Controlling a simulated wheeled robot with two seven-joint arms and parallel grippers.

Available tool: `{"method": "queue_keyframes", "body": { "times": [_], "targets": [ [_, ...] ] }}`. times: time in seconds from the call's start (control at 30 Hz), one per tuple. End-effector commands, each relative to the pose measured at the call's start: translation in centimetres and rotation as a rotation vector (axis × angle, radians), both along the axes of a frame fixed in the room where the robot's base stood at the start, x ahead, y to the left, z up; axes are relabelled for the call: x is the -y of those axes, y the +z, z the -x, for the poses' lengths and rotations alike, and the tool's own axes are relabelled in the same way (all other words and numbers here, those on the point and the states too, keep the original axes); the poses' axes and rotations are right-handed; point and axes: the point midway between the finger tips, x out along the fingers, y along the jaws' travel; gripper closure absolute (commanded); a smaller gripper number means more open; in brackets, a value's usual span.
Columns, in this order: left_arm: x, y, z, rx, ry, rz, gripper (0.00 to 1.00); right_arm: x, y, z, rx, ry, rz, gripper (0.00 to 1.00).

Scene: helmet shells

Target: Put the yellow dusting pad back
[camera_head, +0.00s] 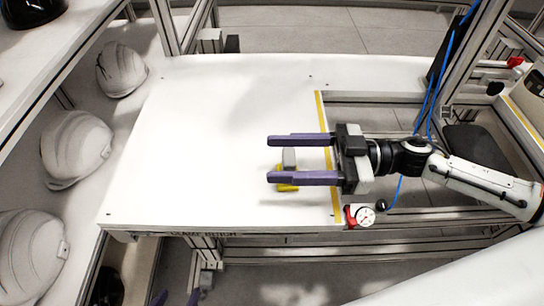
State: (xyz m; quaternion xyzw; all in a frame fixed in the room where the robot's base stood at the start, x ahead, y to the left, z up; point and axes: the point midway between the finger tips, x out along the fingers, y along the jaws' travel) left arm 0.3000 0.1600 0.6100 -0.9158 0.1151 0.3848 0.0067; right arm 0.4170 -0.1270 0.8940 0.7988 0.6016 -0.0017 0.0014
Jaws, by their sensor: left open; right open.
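The yellow dusting pad (287,188) lies on the white table (215,120), near the yellow line by its right edge. Its yellow part is mostly hidden under one finger of my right gripper. A small grey block (289,157), which looks like part of the pad, shows between the fingers. My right gripper (268,158) reaches in from the right, its two purple fingers apart on either side of the grey block. I cannot tell whether they touch it. My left gripper (177,298) shows only as two separated purple fingertips at the bottom edge, below the table front.
White helmet shells (76,146) stand on a shelf to the left. A pressure gauge (365,215) with a red fitting sits at the table's front right corner. Blue hoses (433,95) and metal frame posts are at the right. The table's left and middle are clear.

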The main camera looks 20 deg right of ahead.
Motion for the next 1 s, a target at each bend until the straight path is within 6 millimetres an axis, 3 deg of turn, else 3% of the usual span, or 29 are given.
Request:
{"method": "queue_keyframes", "body": {
  "times": [0.2,0.4,0.6,1.0],
  "targets": [
    [0.0,-0.5,-0.1,-0.001,-0.001,-0.002,0.46,4.9,-0.3,1.4,-0.005,-0.002,0.005,0.46],
    [0.1,-0.2,-0.3,0.008,-0.003,0.000,0.46,7.9,-0.1,2.3,-0.002,-0.001,0.001,0.46],
    [0.3,0.0,-0.5,0.012,-0.004,0.002,0.46,9.1,0.0,2.6,-0.001,0.000,-0.001,0.46],
    [0.3,-0.3,-0.3,0.006,-0.005,0.001,0.46,9.1,0.1,2.6,0.000,0.000,-0.001,0.46]
  ]
}}
